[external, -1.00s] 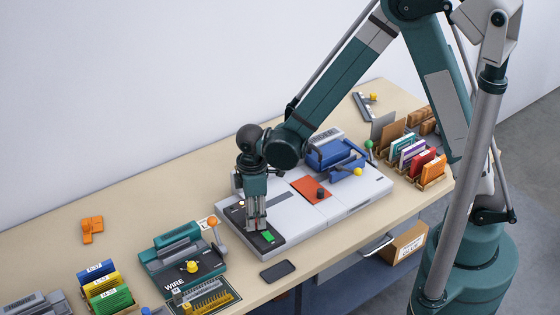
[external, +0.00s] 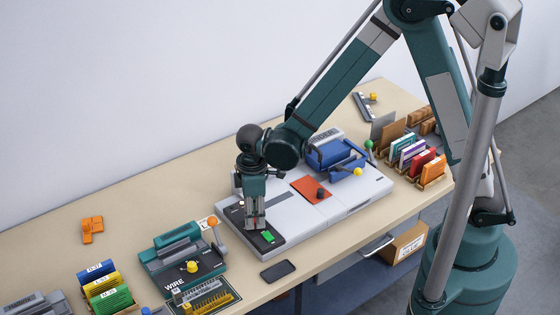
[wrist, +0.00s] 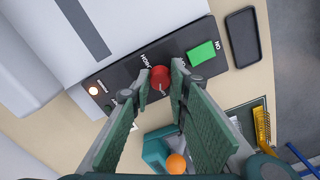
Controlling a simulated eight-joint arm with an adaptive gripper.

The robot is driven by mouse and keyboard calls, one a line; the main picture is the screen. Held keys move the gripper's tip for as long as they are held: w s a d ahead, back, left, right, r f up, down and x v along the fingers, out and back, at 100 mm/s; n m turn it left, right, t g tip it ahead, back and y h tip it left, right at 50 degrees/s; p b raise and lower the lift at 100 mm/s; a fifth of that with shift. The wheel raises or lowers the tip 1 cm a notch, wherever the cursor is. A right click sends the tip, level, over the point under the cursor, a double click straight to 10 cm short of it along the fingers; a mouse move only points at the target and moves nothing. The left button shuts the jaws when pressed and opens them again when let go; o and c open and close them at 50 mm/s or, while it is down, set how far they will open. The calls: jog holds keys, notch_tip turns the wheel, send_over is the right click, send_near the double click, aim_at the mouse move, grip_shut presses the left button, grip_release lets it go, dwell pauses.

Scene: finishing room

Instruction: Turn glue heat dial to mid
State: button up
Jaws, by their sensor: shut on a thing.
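The glue heat dial (wrist: 160,75) is a small red round knob on the black control strip (wrist: 124,76) of the pale grey binding machine (external: 290,220). My gripper (wrist: 161,82) is shut on the dial, with one fingertip on each side of it in the wrist view. A pale pointer shows at the dial's lower edge, partly between the fingers. A HIGH label stands left of the dial; another label is partly hidden behind the right finger. In the external view my gripper (external: 256,224) points down at the strip, and its fingers hide the dial.
A green ON switch (wrist: 203,54) and a small glowing lamp (wrist: 93,91) flank the dial. A dark phone (external: 278,270) lies in front of the machine. A teal wire binder (external: 184,261) with an orange-knobbed lever (external: 213,222) stands to the left.

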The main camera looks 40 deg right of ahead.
aim_at(255, 220)
jog(key=m+b, duration=0.3)
jog(key=m, duration=0.3)
jog(key=shift+f+b, duration=0.1)
jog(key=shift+b, duration=0.3)
jog(key=m+b, duration=0.2)
jog(key=m, duration=0.4)
jog(key=shift+m, duration=0.4)
jog(key=o, duration=0.6)
jog(key=shift+r, duration=0.2)
jog(key=shift+r, duration=5.9)
